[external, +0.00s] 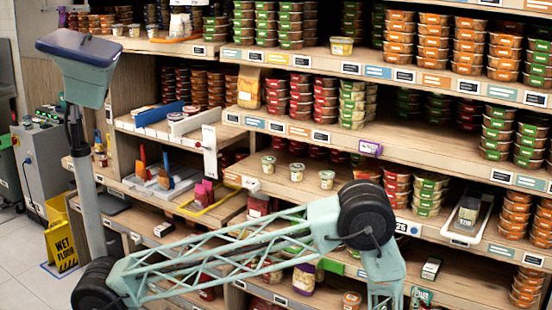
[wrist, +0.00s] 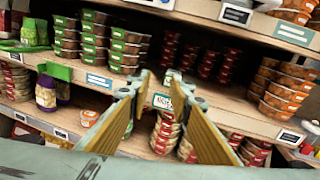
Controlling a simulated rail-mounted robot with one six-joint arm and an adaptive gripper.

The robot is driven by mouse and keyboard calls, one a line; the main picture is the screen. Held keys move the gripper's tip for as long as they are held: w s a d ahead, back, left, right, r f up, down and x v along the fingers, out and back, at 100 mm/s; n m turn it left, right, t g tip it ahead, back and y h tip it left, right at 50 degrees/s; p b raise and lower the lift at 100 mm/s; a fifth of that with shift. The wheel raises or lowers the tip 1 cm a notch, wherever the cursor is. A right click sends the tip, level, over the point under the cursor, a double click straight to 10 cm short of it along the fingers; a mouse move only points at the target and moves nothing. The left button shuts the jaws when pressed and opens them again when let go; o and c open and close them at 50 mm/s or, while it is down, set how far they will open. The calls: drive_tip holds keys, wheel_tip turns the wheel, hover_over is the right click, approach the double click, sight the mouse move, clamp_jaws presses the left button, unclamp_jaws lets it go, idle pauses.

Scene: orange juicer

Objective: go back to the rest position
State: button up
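My gripper (wrist: 158,82) shows in the wrist view, with its two yellow-padded fingers spread and a gap between the tips. Nothing is held between them. Through the gap a shelf edge with a price tag (wrist: 163,102) shows, with stacked tubs (wrist: 164,134) below it. I cannot tell how far the tips are from the shelf. In the external view my green lattice arm (external: 225,250) reaches across the lower shelves, and its last visible link (external: 384,275) runs down out of the frame. The gripper is not seen there.
Shelves hold stacked orange-lidded tubs (external: 434,42), green-lidded tubs (external: 499,133) and red tubs (external: 300,95). A white tray (external: 467,218) sits at the right shelf edge. A yellow wet-floor sign (external: 61,240) stands on the floor at left. Shelf edges lie close around my arm.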

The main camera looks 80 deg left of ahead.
drive_tip(key=s+a+r+n+g+h, duration=0.1)
drive_tip(key=s+a+r+n+g, duration=0.25)
drive_tip(key=s+r, duration=0.6)
drive_tip(key=s+a+r+n+g+h, duration=0.1)
drive_tip(key=s+a+r+n+g, duration=0.15)
drive_tip(key=s+r+n, duration=0.5)
drive_tip(key=s+a+r+n+g+h, duration=0.15)
drive_tip(key=s+r+g, duration=0.25)
drive_tip(key=s+r, duration=0.75)
drive_tip(key=s+d+r+n+h, duration=0.2)
drive_tip(key=s+d+n, duration=0.1)
drive_tip(key=s, duration=0.7)
drive_tip(key=s+d+r+n+h, duration=0.3)
drive_tip(key=s, duration=0.7)
drive_tip(key=s+d+r+n+t+h, duration=0.1)
drive_tip(key=s+d+n+t+h, duration=0.1)
drive_tip(key=s+d, duration=0.5)
drive_tip(key=s+d+r+n+t+h, duration=0.2)
drive_tip(key=s+d+n+h, duration=0.1)
drive_tip(key=s+d, duration=0.4)
drive_tip(key=shift+s+d+h, duration=0.3)
drive_tip(key=shift+d+h, duration=0.35)
drive_tip(key=shift+h, duration=0.1)
